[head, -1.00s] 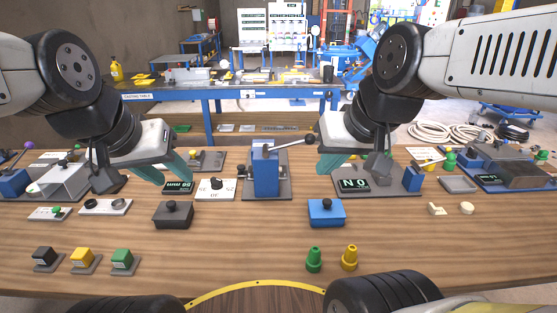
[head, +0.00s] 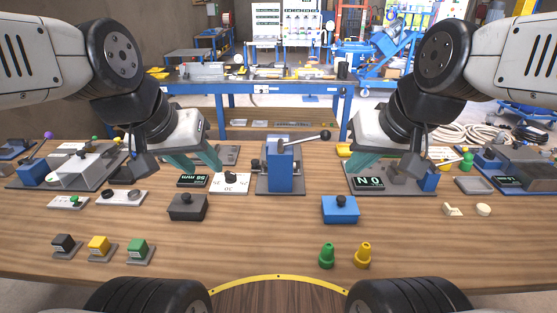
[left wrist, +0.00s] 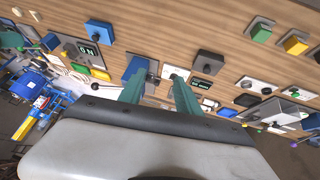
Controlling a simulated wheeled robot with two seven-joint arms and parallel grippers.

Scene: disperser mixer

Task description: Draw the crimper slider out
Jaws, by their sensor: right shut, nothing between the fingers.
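A blue upright press-like block (head: 280,172) with a lever and dark ball handle (head: 325,135) stands on a grey base at the middle of the table. It looks like the crimper; I cannot make out which part is its slider. It also shows in the left wrist view (left wrist: 136,68). My left gripper (head: 203,166) hovers left of it, empty; the left wrist view shows its two teal fingers (left wrist: 158,82) apart. My right gripper (head: 360,170) is right of the block, shut and empty, above a grey plate with a small display (head: 369,183). Neither gripper touches the block.
A dark box with a knob (head: 187,208) and a blue box with a knob (head: 340,210) stand in front. Green (head: 327,256) and yellow (head: 363,257) cone-like pieces stand nearer. Black, yellow and green blocks stand front left. The front middle of the table is clear.

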